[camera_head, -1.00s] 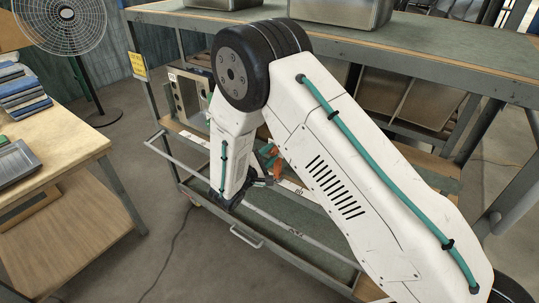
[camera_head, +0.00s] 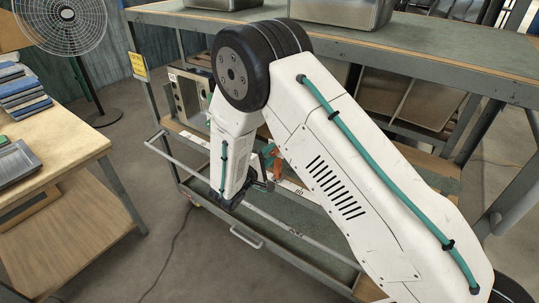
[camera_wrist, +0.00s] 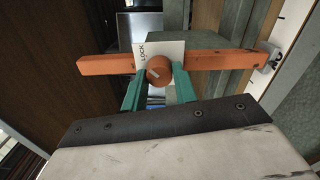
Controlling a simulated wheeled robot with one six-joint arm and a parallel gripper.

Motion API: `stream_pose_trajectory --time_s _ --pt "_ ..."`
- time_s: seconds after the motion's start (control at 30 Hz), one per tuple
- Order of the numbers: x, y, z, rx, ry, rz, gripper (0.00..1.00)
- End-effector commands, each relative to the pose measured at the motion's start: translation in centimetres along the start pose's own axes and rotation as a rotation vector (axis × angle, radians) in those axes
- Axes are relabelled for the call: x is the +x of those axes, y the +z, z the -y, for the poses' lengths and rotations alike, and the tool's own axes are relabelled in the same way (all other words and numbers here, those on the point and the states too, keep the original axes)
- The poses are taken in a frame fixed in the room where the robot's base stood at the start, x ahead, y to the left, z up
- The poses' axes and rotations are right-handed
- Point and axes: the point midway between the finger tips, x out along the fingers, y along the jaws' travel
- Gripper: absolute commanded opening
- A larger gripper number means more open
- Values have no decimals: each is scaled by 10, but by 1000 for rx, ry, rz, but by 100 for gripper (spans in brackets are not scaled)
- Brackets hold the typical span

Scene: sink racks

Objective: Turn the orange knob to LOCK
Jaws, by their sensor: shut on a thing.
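The round orange knob (camera_wrist: 156,75) is at the middle of the wrist view, with a pale line across its face slanting towards lower left. A white plate (camera_wrist: 173,48) behind it carries the word LOCK, which reads sideways at upper left of the knob. The green fingers of my gripper (camera_wrist: 159,70) are at both sides of the knob and are shut on it. A long orange bar (camera_wrist: 220,60) runs left to right behind the knob. In the head view my arm hides the knob; an orange part (camera_head: 275,165) shows beside my wrist.
A grey metal rack (camera_head: 440,60) with steel bins (camera_head: 345,12) on top stands around the arm. A wooden table (camera_head: 60,115) with blue books (camera_head: 22,90) and a tray is at left. A fan (camera_head: 60,22) stands behind. Open floor lies at lower left.

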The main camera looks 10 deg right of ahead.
Motion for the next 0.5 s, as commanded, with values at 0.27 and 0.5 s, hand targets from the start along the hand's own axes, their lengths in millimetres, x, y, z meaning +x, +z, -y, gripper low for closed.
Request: stream_pose_trajectory --time_s 0.27,0.5 --pt "0 0 0 -1 -1 0 50" --pt "-4 0 0 -1 0 -1 50"
